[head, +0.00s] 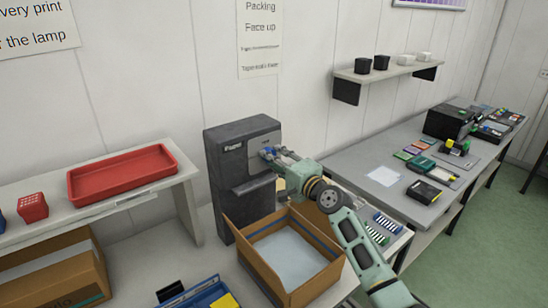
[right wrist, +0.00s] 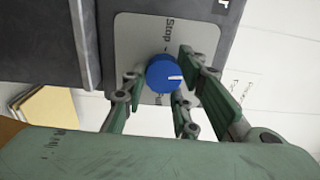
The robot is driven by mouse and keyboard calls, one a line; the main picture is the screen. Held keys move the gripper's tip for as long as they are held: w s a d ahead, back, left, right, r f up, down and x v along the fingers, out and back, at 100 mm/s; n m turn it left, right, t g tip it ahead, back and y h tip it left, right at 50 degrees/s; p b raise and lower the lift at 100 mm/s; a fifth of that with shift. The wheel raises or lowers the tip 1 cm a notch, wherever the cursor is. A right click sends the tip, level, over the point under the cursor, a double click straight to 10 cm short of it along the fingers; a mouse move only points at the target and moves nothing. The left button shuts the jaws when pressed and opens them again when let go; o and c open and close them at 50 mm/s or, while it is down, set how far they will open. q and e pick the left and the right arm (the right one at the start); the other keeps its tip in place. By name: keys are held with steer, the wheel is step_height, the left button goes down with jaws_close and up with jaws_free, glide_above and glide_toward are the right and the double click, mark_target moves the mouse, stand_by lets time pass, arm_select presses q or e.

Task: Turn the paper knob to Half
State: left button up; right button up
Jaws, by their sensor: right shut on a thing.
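The dark grey paper machine (head: 228,170) stands by the wall, with a light plate on its front. The round blue paper knob (right wrist: 164,73) sits on that plate (right wrist: 135,40) in the right wrist view. Its white pointer line points to the right of that picture. The word "Stop" is printed above the knob there; other labels are hidden or cut off. My right gripper (head: 271,154) reaches the machine's front from the right. In the right wrist view its fingers (right wrist: 163,72) are on either side of the knob, closed on it. My left gripper is not in view.
An open cardboard box (head: 322,278) stands below my right arm, in front of the machine. A red tray (head: 120,172) lies on the left shelf. A blue bin (head: 205,296) is at the bottom. The right bench (head: 345,158) carries several devices.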

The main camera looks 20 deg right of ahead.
steer(key=shift+s+a+f+m+p, duration=0.1)
steer(key=shift+f+m+p, duration=0.25)
steer(key=shift+f+m, duration=0.4)
steer(key=shift+r+m, duration=0.1)
steer(key=shift+m, duration=0.15)
steer(key=o, duration=1)
steer(key=shift+r, duration=0.15)
steer(key=shift+r, duration=0.15)
steer(key=v, duration=1.2)
